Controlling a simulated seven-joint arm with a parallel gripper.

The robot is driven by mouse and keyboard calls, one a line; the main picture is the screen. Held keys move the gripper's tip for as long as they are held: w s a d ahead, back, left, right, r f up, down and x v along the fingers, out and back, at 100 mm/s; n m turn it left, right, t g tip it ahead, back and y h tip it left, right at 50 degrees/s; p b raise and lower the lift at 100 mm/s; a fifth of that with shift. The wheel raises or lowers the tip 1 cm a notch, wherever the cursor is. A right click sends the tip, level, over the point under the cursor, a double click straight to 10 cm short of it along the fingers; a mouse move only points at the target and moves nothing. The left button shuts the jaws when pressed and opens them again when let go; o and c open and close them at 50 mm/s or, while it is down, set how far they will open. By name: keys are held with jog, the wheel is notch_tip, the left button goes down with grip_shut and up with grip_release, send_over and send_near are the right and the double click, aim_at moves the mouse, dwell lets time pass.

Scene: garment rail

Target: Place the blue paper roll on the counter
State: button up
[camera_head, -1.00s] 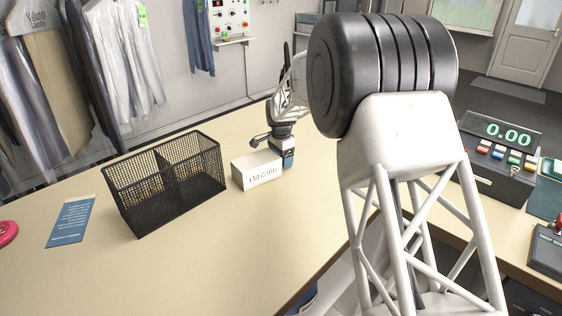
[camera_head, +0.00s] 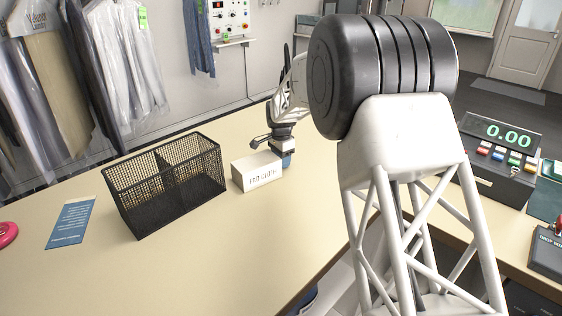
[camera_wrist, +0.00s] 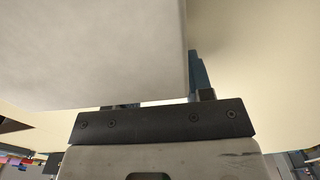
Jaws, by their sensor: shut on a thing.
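The blue paper roll (camera_head: 288,160) shows as a small dark blue piece under my gripper (camera_head: 284,147) in the head view. It is largely hidden behind a white lettered box. My gripper points down just behind that box and is shut on the roll. The roll's lower end is close to the counter (camera_head: 200,255); I cannot tell whether it touches. In the wrist view a narrow blue strip (camera_wrist: 198,72) shows beside a large pale surface, above my gripper's dark mount. That surface hides most of the grip.
The white box (camera_head: 258,172) stands right in front of my gripper. A black mesh basket (camera_head: 170,190) is left of it, then a blue card (camera_head: 70,222). A register (camera_head: 497,165) is at right. Bare counter lies in front of box and basket.

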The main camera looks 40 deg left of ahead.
jog(key=shift+r, duration=0.1)
notch_tip(320, 180, up, 10)
dwell(0.6)
dwell(0.8)
jog(key=w+d+r, duration=0.1)
jog(key=w+d, duration=0.7)
jog(key=d, duration=0.4)
jog(key=w+d+n, duration=0.1)
jog(key=w+d, duration=0.7)
jog(key=d, duration=0.5)
jog(key=w+d+r, duration=0.1)
jog(key=w+d, duration=0.7)
jog(key=d, duration=0.4)
jog(key=w+d+r+n, duration=0.1)
jog(key=w+d, duration=0.1)
jog(key=d, duration=4.3)
jog(key=shift+d+r, duration=0.25)
jog(key=shift+d, duration=0.15)
jog(key=shift+w, duration=0.1)
